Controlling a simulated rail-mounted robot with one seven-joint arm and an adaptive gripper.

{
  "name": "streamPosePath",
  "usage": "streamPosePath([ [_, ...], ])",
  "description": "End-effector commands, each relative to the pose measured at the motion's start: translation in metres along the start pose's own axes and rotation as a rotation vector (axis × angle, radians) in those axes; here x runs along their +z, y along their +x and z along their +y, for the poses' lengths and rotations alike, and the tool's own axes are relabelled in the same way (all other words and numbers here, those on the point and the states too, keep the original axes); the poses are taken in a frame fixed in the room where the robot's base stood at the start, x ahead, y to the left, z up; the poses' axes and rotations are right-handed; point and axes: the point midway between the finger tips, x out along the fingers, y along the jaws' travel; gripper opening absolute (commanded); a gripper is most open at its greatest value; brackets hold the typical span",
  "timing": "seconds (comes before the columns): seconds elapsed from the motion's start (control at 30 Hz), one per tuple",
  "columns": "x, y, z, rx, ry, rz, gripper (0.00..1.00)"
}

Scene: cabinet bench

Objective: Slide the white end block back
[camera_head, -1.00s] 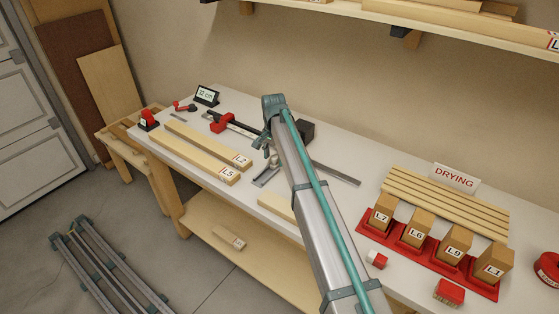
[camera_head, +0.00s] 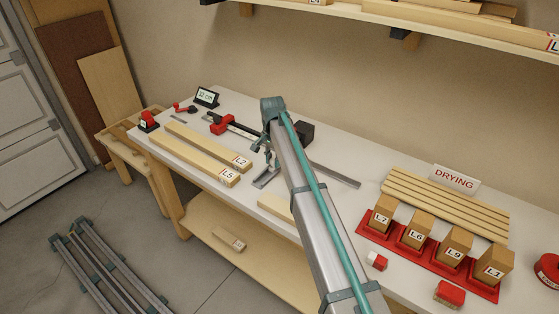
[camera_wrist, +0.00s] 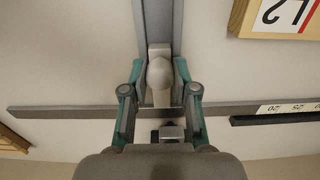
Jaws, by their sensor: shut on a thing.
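A pale, whitish block with a rounded knob (camera_wrist: 159,73) sits between my fingers in the wrist view, over a grey metal channel. I take it for the white end block. My gripper (camera_wrist: 160,97) is shut on it, one teal-jointed finger on each side. In the head view my gripper (camera_head: 270,158) is low over the bench at the long metal bar (camera_head: 335,174), and my arm hides the block. A flat grey metal piece (camera_head: 265,179) sticks out toward the bench front just below my gripper.
Boards L2 (camera_head: 236,160) and L5 (camera_head: 222,177) lie left of my gripper. A red clamp part (camera_head: 222,124) and a black block (camera_head: 305,132) flank it along the bar. Red trays with upright wooden blocks (camera_head: 415,231) stand at the right.

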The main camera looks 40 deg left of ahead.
Motion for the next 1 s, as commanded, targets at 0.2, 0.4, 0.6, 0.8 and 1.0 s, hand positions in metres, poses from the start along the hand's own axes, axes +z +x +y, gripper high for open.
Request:
streamPosePath([
  [0.2, 0.014, 0.0, 0.001, 0.0, -0.001, -0.001, 0.09],
  [0.4, 0.025, 0.0, 0.001, 0.0, -0.001, -0.001, 0.09],
  [0.6, 0.036, 0.0, 0.001, 0.0, -0.001, -0.001, 0.09],
  [0.8, 0.046, 0.0, 0.001, 0.0, -0.001, -0.001, 0.09],
  [1.0, 0.057, 0.0, 0.001, 0.0, -0.001, -0.001, 0.09],
])
